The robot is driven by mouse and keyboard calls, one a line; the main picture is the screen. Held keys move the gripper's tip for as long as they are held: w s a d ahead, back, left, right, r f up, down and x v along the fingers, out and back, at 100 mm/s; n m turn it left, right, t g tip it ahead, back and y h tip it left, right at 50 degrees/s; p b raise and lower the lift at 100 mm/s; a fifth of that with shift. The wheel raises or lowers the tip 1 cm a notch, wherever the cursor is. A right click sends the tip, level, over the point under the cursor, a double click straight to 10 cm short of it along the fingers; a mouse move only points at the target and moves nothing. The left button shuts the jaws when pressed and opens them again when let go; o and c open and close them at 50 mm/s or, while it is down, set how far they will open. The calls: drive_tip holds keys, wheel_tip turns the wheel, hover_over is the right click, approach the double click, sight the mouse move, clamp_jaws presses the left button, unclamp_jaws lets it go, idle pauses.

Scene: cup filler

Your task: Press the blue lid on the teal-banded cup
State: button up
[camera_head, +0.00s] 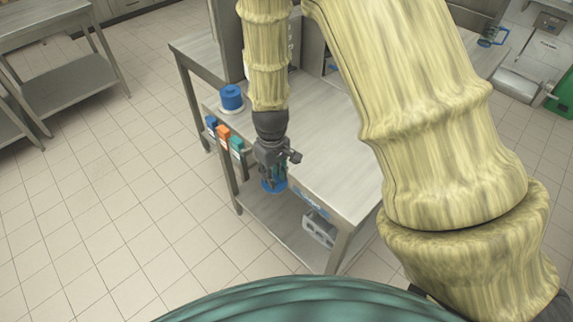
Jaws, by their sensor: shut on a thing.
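My gripper (272,180) points down at the front left edge of the steel table. It is shut on a round blue lid (268,187), seen small and partly covered by the fingers. A bit of teal shows just behind the fingers, too small and hidden to tell whether it is the teal-banded cup. I cannot make out that cup clearly anywhere else. I cannot tell whether the lid touches anything below it.
A blue cylinder (231,96) on a white round base stands at the table's left corner. Blue (211,122), orange (222,132) and teal (237,143) holders hang along the left edge. The steel table (335,170) is clear to the right. A grey box (319,228) sits on its lower shelf.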

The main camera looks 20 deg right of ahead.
drive_tip(key=shift+w+a+f+m, duration=0.35)
drive_tip(key=shift+a+f+m, duration=0.15)
drive_tip(key=shift+f, duration=0.25)
drive_tip(key=shift+w+a+f+m, duration=0.45)
drive_tip(key=shift+f+m, duration=0.1)
drive_tip(key=shift+f, duration=0.25)
drive_tip(key=shift+w+a+f+m, duration=0.3)
drive_tip(key=shift+a+f+m, duration=0.2)
drive_tip(key=shift+f, duration=0.25)
